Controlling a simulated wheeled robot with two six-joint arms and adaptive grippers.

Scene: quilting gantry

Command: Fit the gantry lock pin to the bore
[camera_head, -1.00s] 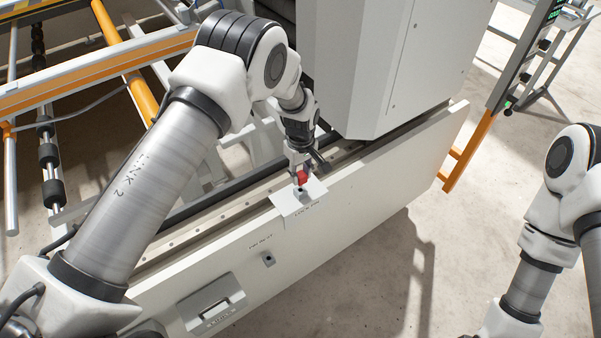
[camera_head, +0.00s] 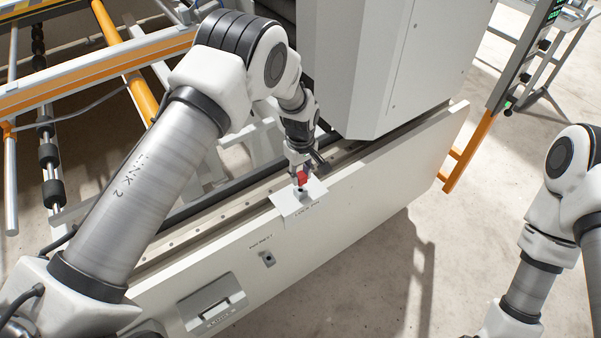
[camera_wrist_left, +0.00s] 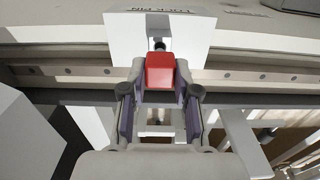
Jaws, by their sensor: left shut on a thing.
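My left gripper (camera_head: 301,172) is shut on the red head of the gantry lock pin (camera_head: 302,176). In the left wrist view the red head (camera_wrist_left: 160,72) sits between the two fingertips of the left gripper (camera_wrist_left: 160,80). A dark bit shows just beyond the head, at the LOCK PIN plate (camera_wrist_left: 180,30). The white plate (camera_head: 290,205) is bent over the top edge of the rail, right under the gripper. The bore is hidden or too small to make out, so I cannot tell how deep the pin sits. My right gripper is outside the views.
A PIN REST holder (camera_head: 268,259) and a labelled recessed handle (camera_head: 217,307) are on the rail's front face (camera_head: 350,205). The large grey machine housing (camera_head: 385,60) stands close behind the gripper. Bare floor lies in front of the rail.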

